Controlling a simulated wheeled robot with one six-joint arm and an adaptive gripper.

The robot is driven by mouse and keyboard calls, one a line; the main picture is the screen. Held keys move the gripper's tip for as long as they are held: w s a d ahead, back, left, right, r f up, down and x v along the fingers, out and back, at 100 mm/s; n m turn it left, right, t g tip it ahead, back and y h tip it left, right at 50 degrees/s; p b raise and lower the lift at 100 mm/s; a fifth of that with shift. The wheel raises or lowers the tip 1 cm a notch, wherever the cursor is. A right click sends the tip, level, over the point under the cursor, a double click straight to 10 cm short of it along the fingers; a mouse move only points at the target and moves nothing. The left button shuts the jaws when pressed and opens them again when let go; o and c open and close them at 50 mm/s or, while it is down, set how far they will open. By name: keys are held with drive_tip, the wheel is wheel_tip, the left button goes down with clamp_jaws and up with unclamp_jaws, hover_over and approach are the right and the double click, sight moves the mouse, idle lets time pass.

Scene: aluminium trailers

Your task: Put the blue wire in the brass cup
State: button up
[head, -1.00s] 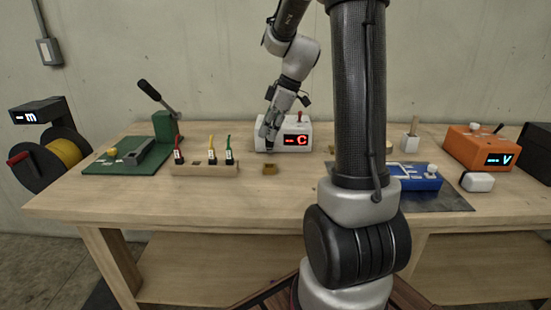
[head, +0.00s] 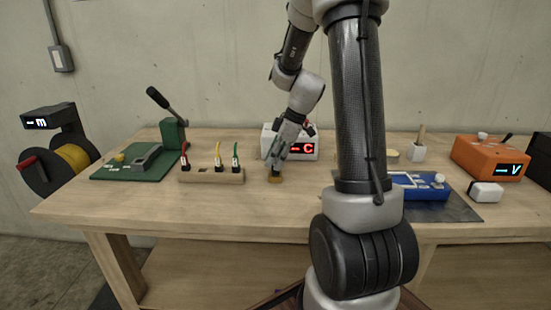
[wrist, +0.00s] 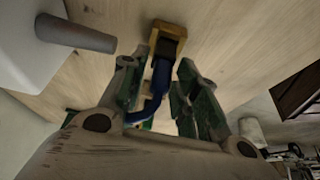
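The brass cup (head: 275,180) stands on the table in front of the white box, and my gripper (head: 275,160) is right above it. In the wrist view the cup (wrist: 171,30) lies just beyond my fingertips. The blue wire (wrist: 160,77) runs between the fingers of my gripper (wrist: 168,62), its dark end at the cup's mouth. How deep that end sits is hidden. The fingers stand apart, with a gap showing between the wire and the right finger. The wire's other end bends left behind a finger. I cannot make out the wire in the head view.
A wooden block (head: 211,175) with red, yellow and green wires stands left of the cup. Behind is the white box (head: 310,142) with a red display. A green lever press (head: 172,134) is at left, a blue case (head: 425,190) and orange box (head: 488,158) at right. The table's front is clear.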

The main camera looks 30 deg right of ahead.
drive_tip(key=shift+r, duration=0.15)
drive_tip(key=v, duration=1.2)
drive_tip(key=s+a+r+m+t+h, duration=0.1)
drive_tip(key=s+a+m, duration=0.3)
drive_tip(key=s, duration=0.6)
drive_tip(key=s+a+r+m+h, duration=0.1)
drive_tip(key=s+a+m, duration=0.4)
drive_tip(key=s, duration=0.6)
drive_tip(key=shift+r+m+t+h, duration=0.4)
drive_tip(key=shift+m+h, duration=0.5)
drive_tip(key=shift+m, duration=0.2)
